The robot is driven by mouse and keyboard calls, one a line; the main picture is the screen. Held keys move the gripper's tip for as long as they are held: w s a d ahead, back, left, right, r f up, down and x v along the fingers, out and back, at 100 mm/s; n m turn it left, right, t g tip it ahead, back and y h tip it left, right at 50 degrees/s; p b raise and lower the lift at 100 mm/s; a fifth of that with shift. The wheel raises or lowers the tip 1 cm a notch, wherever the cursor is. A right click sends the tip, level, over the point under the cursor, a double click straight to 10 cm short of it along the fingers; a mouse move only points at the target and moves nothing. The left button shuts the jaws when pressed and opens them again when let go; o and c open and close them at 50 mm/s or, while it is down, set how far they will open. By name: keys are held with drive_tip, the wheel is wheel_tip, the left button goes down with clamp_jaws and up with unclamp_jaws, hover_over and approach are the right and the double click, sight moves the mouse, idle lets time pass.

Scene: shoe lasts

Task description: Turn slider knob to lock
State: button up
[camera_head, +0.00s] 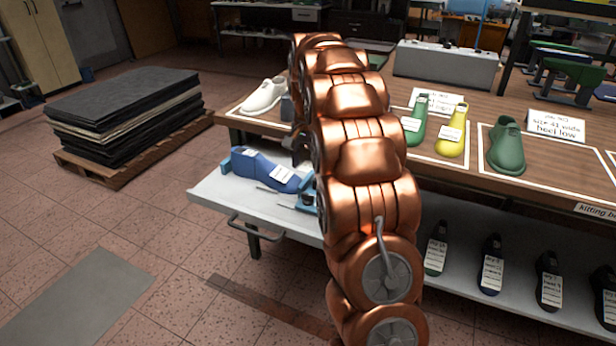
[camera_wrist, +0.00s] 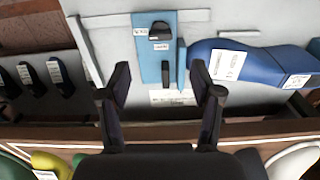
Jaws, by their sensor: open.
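In the wrist view my gripper (camera_wrist: 160,75) is open and empty, its two dark fingers spread over a light blue plate (camera_wrist: 148,62). A dark rounded knob (camera_wrist: 160,32) with small white labels sits on the plate, above the fingertips in the picture. A narrow dark upright piece (camera_wrist: 165,72) shows between the fingers; I cannot tell which part is the slider knob or read the labels. A blue shoe last (camera_wrist: 262,62) lies right of the plate. In the head view the last (camera_head: 262,170) rests on a pulled-out tray (camera_head: 222,197); my arm hides most of the fixture.
The wooden table (camera_head: 470,165) holds a white last (camera_head: 264,96), green and yellow lasts (camera_head: 452,130) and signs. Several dark lasts (camera_head: 491,265) stand on the lower shelf. A pallet with stacked dark sheets (camera_head: 125,110) is at left.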

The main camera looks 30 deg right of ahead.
drive_tip(key=shift+r, duration=0.9)
drive_tip(key=shift+a, duration=0.1)
drive_tip(key=s+a+r+n+p, duration=0.3)
drive_tip(key=s+a+r, duration=0.2)
drive_tip(key=s+a, duration=0.4)
drive_tip(key=s+a+n+g+p, duration=0.1)
drive_tip(key=s+a+n+p, duration=0.2)
drive_tip(key=s+a, duration=0.4)
drive_tip(key=s+a+r+n+p, duration=0.1)
drive_tip(key=s+a+n+p, duration=0.2)
drive_tip(key=s, duration=1.9)
drive_tip(key=a+n, duration=0.3)
drive_tip(key=a, duration=0.2)
drive_tip(key=shift+g, duration=0.4)
